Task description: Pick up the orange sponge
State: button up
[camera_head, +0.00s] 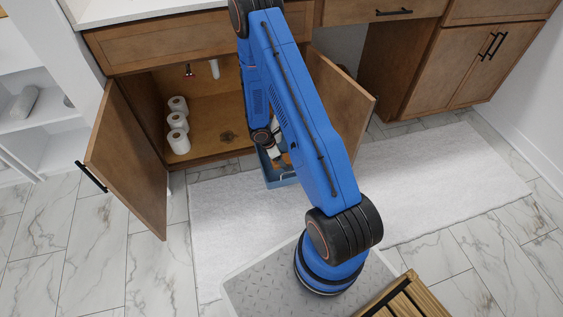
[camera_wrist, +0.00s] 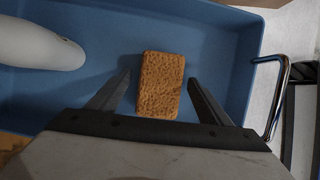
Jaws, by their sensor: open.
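The orange sponge (camera_wrist: 161,85) is a brown-orange textured block lying flat in a blue caddy (camera_wrist: 217,38) in the wrist view. My gripper (camera_wrist: 160,88) is open, with one finger on each side of the sponge. Gaps show between the fingers and the sponge, and the height of the fingers above the caddy floor is hard to judge. In the head view my blue arm reaches down to the caddy (camera_head: 280,181) at the cabinet opening. It hides most of the caddy, and only a small orange patch shows there.
A white rounded object (camera_wrist: 36,45) lies in the caddy to the left. A metal handle (camera_wrist: 274,95) sticks out on the right. Open cabinet doors (camera_head: 130,158) flank the opening, with several paper rolls (camera_head: 178,122) inside. A white rug (camera_head: 430,180) covers the floor in front.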

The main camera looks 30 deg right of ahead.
jog(key=shift+d+f, duration=0.1)
jog(key=shift+f, duration=0.15)
dwell(0.4)
jog(key=c, duration=1.1)
